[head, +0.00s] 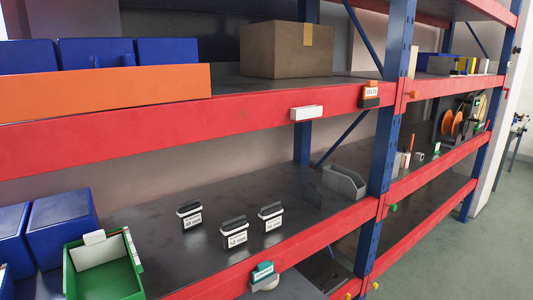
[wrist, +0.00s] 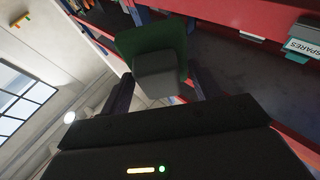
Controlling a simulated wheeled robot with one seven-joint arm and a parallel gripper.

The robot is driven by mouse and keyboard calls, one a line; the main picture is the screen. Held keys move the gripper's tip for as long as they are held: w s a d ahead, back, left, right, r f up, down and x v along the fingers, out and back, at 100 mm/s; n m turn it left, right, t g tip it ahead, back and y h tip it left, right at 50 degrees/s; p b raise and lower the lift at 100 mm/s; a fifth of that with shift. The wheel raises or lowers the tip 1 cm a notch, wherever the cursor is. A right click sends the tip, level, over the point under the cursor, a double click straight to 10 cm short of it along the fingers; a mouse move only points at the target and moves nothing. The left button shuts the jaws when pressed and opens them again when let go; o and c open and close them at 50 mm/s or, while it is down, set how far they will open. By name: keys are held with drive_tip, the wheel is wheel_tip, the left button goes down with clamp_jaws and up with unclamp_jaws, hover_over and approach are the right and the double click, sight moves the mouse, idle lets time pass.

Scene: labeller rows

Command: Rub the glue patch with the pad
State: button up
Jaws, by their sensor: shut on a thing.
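The pad, a dark green slab (wrist: 150,36) with a grey block (wrist: 158,72) on its near side, shows in the wrist view. My gripper (wrist: 161,80) is shut on it, with one dark finger on each side of the grey block. The pad's far face is hidden. My gripper does not show in the head view. I cannot make out a glue patch for certain in either view. A pale rounded piece (head: 265,284) sits just under a teal label holder (head: 262,268) on the lower red beam, and I cannot tell what it is.
Red shelf beams (head: 340,225) and a blue upright (head: 386,130) frame the shelves. Several black-and-white label blocks (head: 234,232) stand on the middle shelf. A green bin (head: 105,283) is at lower left, a cardboard box (head: 286,50) above. Green floor (head: 450,245) is clear at right.

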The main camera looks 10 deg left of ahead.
drive_tip(key=w+a+r+n+g+y+p, duration=0.2)
drive_tip(key=a+r+n+y+p, duration=0.15)
drive_tip(key=r, duration=0.65)
drive_tip(key=w+a+r+n+g+y+p, duration=0.1)
drive_tip(key=w+a+r+n+y+p, duration=0.25)
drive_tip(key=r, duration=0.75)
drive_tip(key=w+a+r+n+g+y+p, duration=0.1)
drive_tip(key=a+r+n+g+y, duration=0.1)
drive_tip(key=a+r+n+y, duration=0.6)
drive_tip(key=s+a+r+n+g+y+p, duration=0.1)
drive_tip(key=s+a+r+n+g+p, duration=0.1)
drive_tip(key=r, duration=0.9)
drive_tip(key=s+a+r+n+g+y+p, duration=0.1)
drive_tip(key=s+a+r+n+g+p, duration=0.1)
drive_tip(key=a+r, duration=0.5)
drive_tip(key=s+a+r+n+g+y+p, duration=0.1)
drive_tip(key=s+a+r+n+g+p, duration=0.2)
drive_tip(key=r, duration=1.2)
drive_tip(key=s+a+g+p, duration=0.1)
drive_tip(key=s+a+p, duration=0.1)
drive_tip(key=shift+s+r, duration=0.3)
drive_tip(key=shift+s, duration=0.05)
drive_tip(key=w+a+p, duration=0.2)
drive_tip(key=w+a, duration=0.2)
drive_tip(key=shift+a, duration=0.25)
